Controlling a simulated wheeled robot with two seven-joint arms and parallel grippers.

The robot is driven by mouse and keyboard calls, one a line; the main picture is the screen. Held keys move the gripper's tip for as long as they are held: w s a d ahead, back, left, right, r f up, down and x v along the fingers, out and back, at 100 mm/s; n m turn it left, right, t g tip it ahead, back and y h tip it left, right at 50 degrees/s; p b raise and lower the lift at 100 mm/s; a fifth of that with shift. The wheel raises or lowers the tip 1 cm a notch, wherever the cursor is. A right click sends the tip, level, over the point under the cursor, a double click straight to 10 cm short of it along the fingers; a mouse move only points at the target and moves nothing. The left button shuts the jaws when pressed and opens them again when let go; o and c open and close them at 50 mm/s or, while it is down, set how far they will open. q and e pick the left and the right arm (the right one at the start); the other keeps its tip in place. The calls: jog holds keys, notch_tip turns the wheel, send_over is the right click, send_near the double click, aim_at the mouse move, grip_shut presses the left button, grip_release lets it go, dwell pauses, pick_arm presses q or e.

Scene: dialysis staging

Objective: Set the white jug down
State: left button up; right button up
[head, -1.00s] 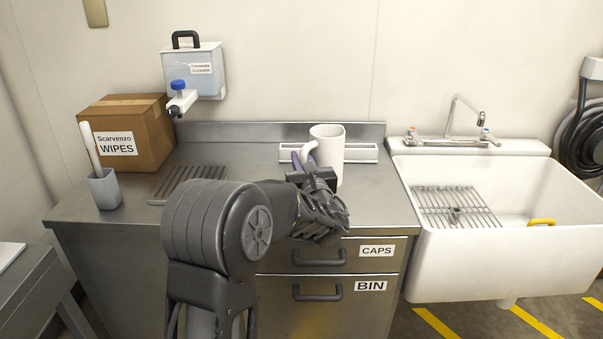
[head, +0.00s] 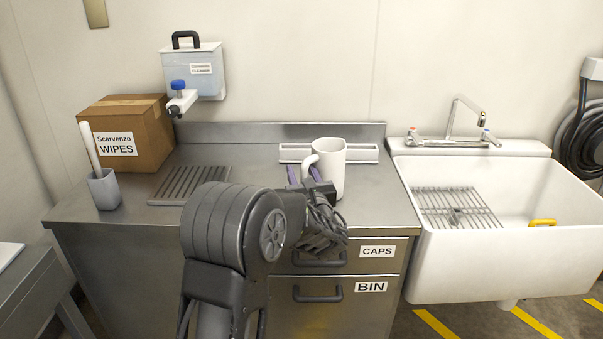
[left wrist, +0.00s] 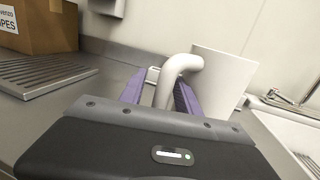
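The white jug (head: 331,170) stands upright on the steel counter (head: 250,160), in front of a white wall-side rail. Its handle faces left, towards my left gripper. My left gripper (head: 305,175) is open, with its purple fingers spread on either side of the handle. In the left wrist view, the handle (left wrist: 172,77) shows between the two fingers (left wrist: 158,95), with a gap on the left side. The jug's body (left wrist: 222,75) is behind the right finger. The jug's base is partly hidden by my gripper in the head view. My right gripper is not in view.
A slotted drain grate (head: 188,184), a brush holder (head: 104,188) and a wipes box (head: 130,135) are to the left. A cleaner dispenser (head: 196,72) hangs on the wall. A white sink (head: 500,255) adjoins the right side. Counter between grate and jug is clear.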

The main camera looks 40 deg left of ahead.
pick_arm(q)
jog(key=shift+r, duration=0.1)
jog(key=v, duration=1.2)
dwell(1.6)
